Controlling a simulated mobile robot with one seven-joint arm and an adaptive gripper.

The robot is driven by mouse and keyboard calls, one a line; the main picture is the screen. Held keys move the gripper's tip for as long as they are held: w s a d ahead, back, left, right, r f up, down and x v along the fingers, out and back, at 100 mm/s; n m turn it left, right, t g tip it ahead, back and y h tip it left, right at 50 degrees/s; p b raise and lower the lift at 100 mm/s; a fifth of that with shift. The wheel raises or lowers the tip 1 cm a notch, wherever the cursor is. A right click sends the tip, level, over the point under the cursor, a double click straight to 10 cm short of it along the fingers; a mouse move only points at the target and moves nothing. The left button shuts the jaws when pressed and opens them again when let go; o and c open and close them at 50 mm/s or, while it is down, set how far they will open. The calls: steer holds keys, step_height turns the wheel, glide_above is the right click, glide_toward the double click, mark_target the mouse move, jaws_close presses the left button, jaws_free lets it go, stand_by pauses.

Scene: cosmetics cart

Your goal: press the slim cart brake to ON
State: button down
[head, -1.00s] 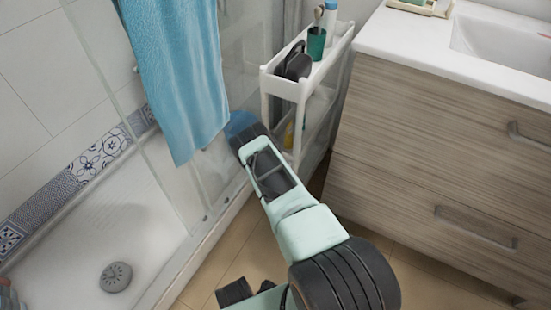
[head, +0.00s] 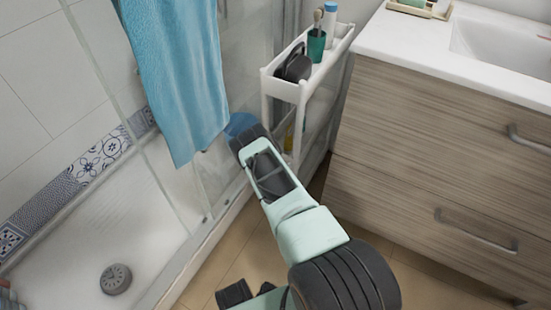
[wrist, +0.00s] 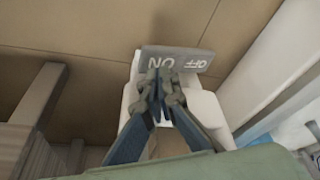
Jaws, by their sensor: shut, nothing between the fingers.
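The slim cart (head: 285,89) is a white narrow shelf unit between the shower glass and the vanity. In the wrist view its brake is a grey rocker pedal (wrist: 182,60) on a white mount, marked ON and OFF, with the letters upside down. My gripper (wrist: 160,82) is shut and empty, with its fingertips at the lower edge of the ON half, overlapping it in the picture. I cannot tell whether they touch it, or which way the pedal is tilted. In the head view my arm reaches down beside the cart and hides the brake.
A wood-fronted vanity (head: 430,150) stands close to the cart's right. Shower glass and a hanging blue towel (head: 178,70) are on the left. The cart's top holds a green cup (head: 316,45) with a brush, a bottle and a dark round item. Tan floor shows in front.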

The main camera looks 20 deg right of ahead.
steer(key=shift+f+b, duration=1.3)
steer(key=shift+b, duration=0.05)
stand_by(0.6)
steer(key=shift+r+p, duration=2.5)
steer(key=shift+r, duration=1.05)
